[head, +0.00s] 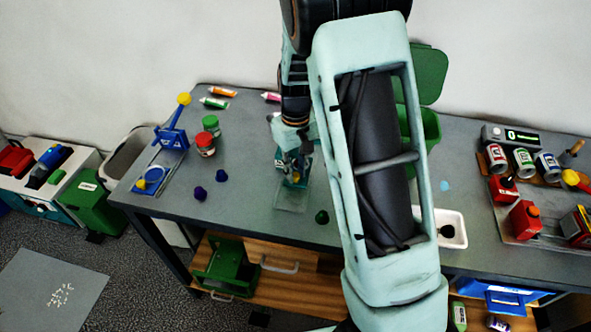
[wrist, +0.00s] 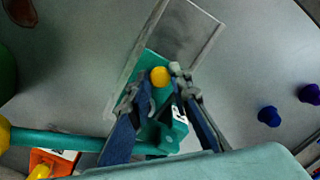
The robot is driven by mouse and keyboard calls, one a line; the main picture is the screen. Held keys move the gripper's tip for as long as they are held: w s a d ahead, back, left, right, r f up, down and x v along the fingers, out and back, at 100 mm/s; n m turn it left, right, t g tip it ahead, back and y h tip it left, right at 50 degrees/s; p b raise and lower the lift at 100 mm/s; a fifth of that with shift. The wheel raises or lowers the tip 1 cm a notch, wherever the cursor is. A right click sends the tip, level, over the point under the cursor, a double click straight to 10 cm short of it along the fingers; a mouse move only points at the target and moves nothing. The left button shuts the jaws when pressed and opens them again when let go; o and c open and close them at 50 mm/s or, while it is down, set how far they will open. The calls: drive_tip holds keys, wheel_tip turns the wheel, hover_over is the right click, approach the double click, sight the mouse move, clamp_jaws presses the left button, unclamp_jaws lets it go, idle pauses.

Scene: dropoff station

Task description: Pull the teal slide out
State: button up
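The teal slide (wrist: 153,61) shows in the wrist view as a teal block with a round yellow knob (wrist: 160,76). It sits on a flat, clear-grey track (wrist: 182,35) with raised edges, whose bare part runs on past the block. In the head view, the bare track (head: 291,199) extends toward the table's front, with the teal part behind it and partly hidden by my gripper (head: 294,176). In the wrist view, the fingertips of my gripper (wrist: 161,74) stand on both sides of the knob, drawn in to about its width, and appear to hold it.
Purple pieces (head: 221,176) and red and green jars (head: 205,145) stand left of the slide. A dark green piece (head: 322,217) lies to its right. A green bin (head: 430,128) and a white tray (head: 453,229) are further right. The tabletop in front of the track is clear.

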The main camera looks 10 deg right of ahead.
clamp_jaws()
drive_tip(key=s+a, duration=0.1)
drive_tip(key=s, duration=0.1)
drive_tip(key=s+a, duration=0.1)
drive_tip(key=s, duration=0.2)
drive_tip(key=s+a, duration=0.1)
drive_tip(key=s, duration=0.2)
drive_tip(key=shift+s+a+b, duration=0.1)
drive_tip(key=shift+a+b, duration=0.15)
drive_tip(key=shift+b, duration=0.15)
drive_tip(key=o, duration=0.9)
unclamp_jaws()
drive_tip(key=shift+s, duration=0.1)
drive_tip(key=shift+r, duration=0.6)
wheel_tip(320, 180, up, 11)
drive_tip(key=shift+f, duration=0.1)
